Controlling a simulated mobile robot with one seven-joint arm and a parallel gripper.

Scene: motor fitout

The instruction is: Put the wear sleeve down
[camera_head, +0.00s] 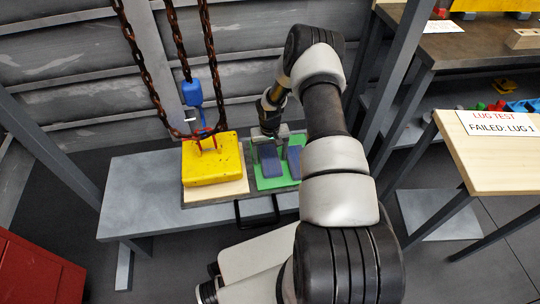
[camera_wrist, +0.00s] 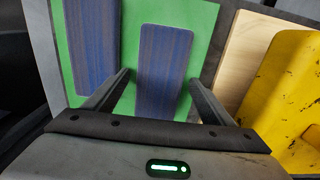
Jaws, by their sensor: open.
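Two flat blue pieces lie on a green mat (camera_head: 263,183) on the grey bench; I cannot tell by label which is the wear sleeve. One blue piece (camera_head: 271,162) is nearer the yellow block, and it shows in the wrist view (camera_wrist: 163,60). The other blue piece (camera_head: 294,163) lies beside it, at left in the wrist view (camera_wrist: 92,40). My gripper (camera_wrist: 159,78) is open, with one finger on each side of the piece nearer the yellow block.
A yellow block (camera_head: 210,160) sits on a wooden board (camera_head: 232,188) beside the mat, under hanging rusty chains (camera_head: 140,70) and a blue hook unit (camera_head: 192,93). The bench's left end (camera_head: 135,190) is clear. A wooden table (camera_head: 500,172) with a lug test sign stands at right.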

